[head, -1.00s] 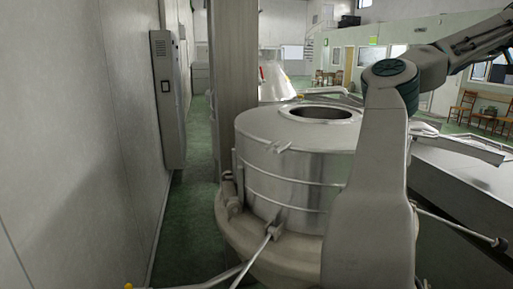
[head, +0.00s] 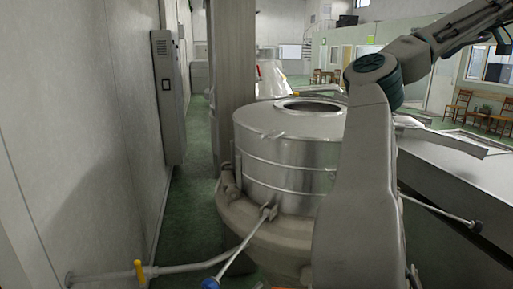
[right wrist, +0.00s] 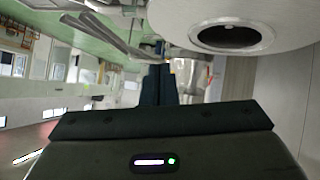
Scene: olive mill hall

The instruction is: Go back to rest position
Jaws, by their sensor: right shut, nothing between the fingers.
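My right arm (head: 360,170) rises in front of the steel tank in the head view, bends at a dark green joint and runs out at the upper right. Its gripper does not show clearly there. In the right wrist view my right gripper (right wrist: 158,85) has its dark fingers together, with nothing between them. The steel tank's round opening (right wrist: 232,36) is at the top of that view, apart from the fingers. My left gripper is in neither view.
The steel tank (head: 285,160) stands close ahead, partly hidden by my arm. A pipe with a yellow handle (head: 140,270) crosses low at the left. A wall cabinet (head: 168,95) and pillar (head: 232,90) stand left of the tank. Green floor (head: 190,215) is open between wall and tank.

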